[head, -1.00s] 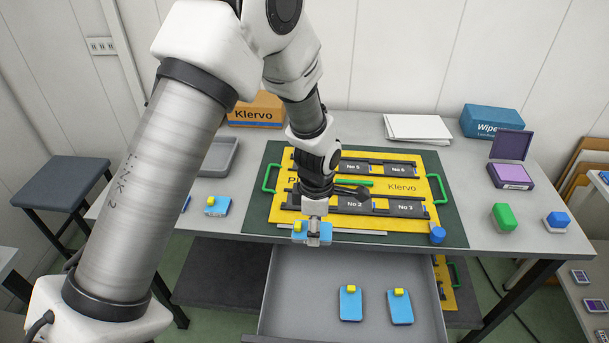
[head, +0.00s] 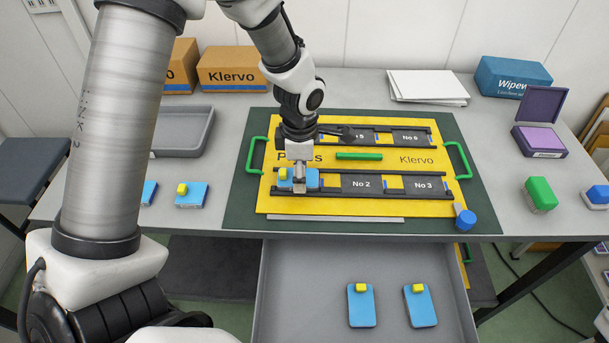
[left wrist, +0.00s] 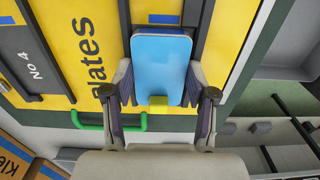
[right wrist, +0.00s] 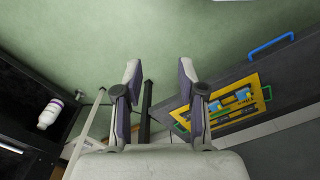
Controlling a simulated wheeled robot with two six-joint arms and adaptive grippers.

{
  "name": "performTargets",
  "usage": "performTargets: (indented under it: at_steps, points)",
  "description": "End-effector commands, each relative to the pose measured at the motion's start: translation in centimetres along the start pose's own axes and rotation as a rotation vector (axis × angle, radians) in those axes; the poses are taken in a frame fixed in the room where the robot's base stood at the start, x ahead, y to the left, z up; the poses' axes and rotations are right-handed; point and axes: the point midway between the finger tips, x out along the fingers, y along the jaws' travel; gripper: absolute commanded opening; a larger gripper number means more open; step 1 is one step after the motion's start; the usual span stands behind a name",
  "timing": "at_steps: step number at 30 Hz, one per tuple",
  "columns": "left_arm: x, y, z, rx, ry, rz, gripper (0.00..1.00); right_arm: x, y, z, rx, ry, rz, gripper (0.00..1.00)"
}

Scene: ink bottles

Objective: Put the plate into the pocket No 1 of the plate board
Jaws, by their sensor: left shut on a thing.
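The plate (head: 313,178) is a blue rounded slab with a yellow knob, shown large in the left wrist view (left wrist: 160,65). My left gripper (head: 299,186) is shut on it, with one finger on each long side. The plate is over the left end of the front row of the yellow plate board (head: 340,207), left of the pocket marked No 2 (head: 362,184). It covers the No 1 place between dark rails; I cannot tell whether it is seated or just above. My right gripper (right wrist: 160,72) is open and empty in the right wrist view.
Other blue plates lie on the table (head: 191,197) and in the open drawer (head: 361,308). A grey tray (head: 183,130) is behind left. A green handle bar (head: 359,156) lies on the board. A blue round-topped object (head: 466,219) stands at its front right corner.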

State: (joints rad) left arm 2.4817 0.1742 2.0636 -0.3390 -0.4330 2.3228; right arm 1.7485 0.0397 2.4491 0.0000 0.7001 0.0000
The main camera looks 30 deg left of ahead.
Motion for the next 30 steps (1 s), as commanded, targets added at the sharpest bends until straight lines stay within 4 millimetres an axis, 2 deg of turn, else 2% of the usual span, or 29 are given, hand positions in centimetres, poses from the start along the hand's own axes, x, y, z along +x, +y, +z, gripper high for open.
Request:
performTargets:
  at_steps: [9,10,12,20,24,26,30]
  points:
    - [0.5,0.0,0.1,0.0,-0.001,0.0,0.08,0.2,0.0,0.0,0.0,0.001,0.0,0.4]
    - [0.4,0.1,0.1,0.0,-0.001,0.0,0.63,0.1,0.0,0.0,0.0,0.001,0.0,0.4]
    - [0.4,0.0,0.1,0.0,-0.001,0.0,0.82,0.1,0.0,0.0,0.0,0.0,0.0,0.4]
    - [0.3,0.0,0.1,0.0,-0.001,0.0,0.82,0.1,0.0,0.0,0.0,0.0,0.0,0.4]
    - [-0.6,0.1,0.1,0.0,-0.001,0.002,0.82,-0.4,0.0,0.0,0.0,0.001,0.0,0.4]
    - [-1.4,0.1,0.1,-0.001,-0.003,0.004,0.82,-0.3,0.0,0.0,0.0,0.001,0.0,0.4]
    - [-4.9,0.2,0.1,-0.001,-0.004,0.006,0.82,-0.5,0.0,0.0,0.0,0.0,0.0,0.4]
